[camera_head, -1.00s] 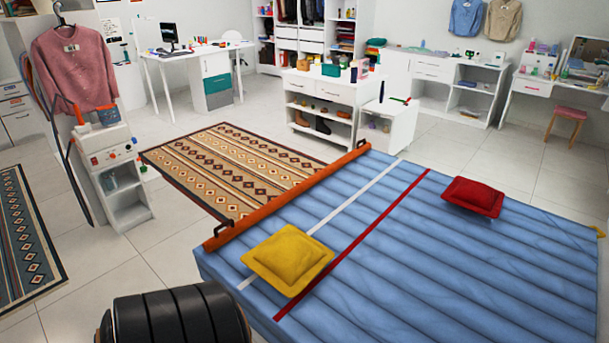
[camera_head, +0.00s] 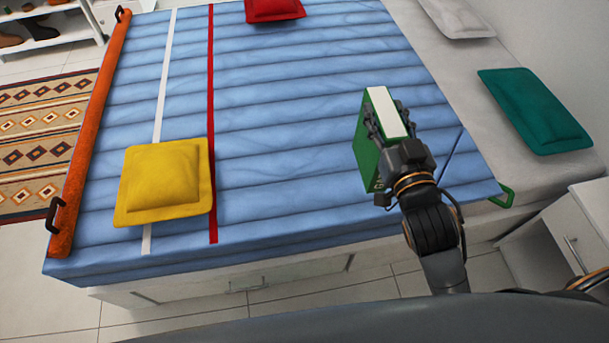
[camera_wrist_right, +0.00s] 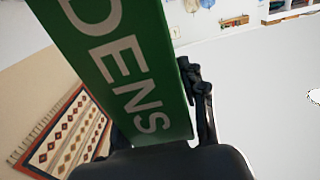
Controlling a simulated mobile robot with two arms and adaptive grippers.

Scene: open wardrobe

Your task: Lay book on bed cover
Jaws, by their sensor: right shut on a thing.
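A green book (camera_head: 367,150) with white page edges is in my right gripper (camera_head: 388,125), which is shut on it. In the head view the book is upright, over the right part of the blue bed cover (camera_head: 290,130); I cannot tell how far above the cover it is. In the right wrist view the book (camera_wrist_right: 125,70) shows large pale letters "DENS" and fills the middle, with a dark finger (camera_wrist_right: 203,105) beside it. The left gripper is not in view.
A yellow cushion (camera_head: 165,182) lies on the cover at the left, and a red cushion (camera_head: 273,8) at the far edge. A green cushion (camera_head: 535,110) lies on the white part of the bed. A white cabinet (camera_head: 575,235) stands at right. The middle of the cover is clear.

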